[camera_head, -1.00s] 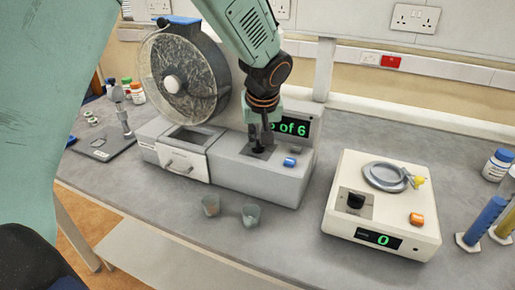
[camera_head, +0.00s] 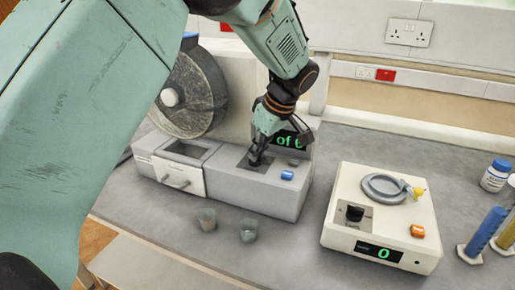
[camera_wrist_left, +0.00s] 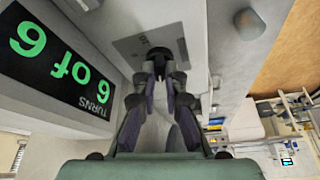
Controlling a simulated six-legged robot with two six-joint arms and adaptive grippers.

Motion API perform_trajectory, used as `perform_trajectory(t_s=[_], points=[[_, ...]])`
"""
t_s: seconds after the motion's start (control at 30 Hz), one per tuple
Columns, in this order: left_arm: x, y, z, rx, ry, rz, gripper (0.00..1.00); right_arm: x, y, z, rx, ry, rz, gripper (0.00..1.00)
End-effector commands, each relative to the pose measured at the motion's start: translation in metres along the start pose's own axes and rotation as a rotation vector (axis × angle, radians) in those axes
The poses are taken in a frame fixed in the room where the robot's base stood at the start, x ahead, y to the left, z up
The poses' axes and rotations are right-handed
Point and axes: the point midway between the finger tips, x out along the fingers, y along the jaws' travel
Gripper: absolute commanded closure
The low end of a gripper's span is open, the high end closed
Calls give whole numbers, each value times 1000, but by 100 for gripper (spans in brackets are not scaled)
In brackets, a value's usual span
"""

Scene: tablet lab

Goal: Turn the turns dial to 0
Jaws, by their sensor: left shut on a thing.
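The turns dial (camera_wrist_left: 159,52) is a small dark knob on a grey plate, seen between the fingertips in the left wrist view. My left gripper (camera_head: 256,158) is shut on it from above, and its fingers mostly hide the dial in the head view. In the wrist view the gripper (camera_wrist_left: 160,72) points at the plate. The turns display (camera_wrist_left: 60,65) reads "6 of 6" in green; in the head view the arm partly covers this display (camera_head: 288,140). My right gripper is not in view.
The machine has a large drum (camera_head: 188,95), an open drawer front (camera_head: 178,178) and a blue button (camera_head: 287,175). A cream device (camera_head: 340,215) showing "0" stands to the right, beside tubes and a bottle (camera_head: 496,176).

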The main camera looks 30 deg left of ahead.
Motion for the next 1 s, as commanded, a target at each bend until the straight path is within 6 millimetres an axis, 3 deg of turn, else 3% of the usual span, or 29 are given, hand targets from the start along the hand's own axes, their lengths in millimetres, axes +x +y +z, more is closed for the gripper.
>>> perform_trajectory(t_s=[0.6,0.63,0.8,0.9,1.0], points=[[2,-1,2,-37,-5,-19,100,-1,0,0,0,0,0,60],[2,0,2,-37,-5,-19,88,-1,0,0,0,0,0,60],[1,0,2,-36,-3,-17,74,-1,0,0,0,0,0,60],[1,0,1,-35,-2,-16,67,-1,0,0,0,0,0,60],[0,0,1,-35,-2,-15,67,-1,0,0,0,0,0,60]])
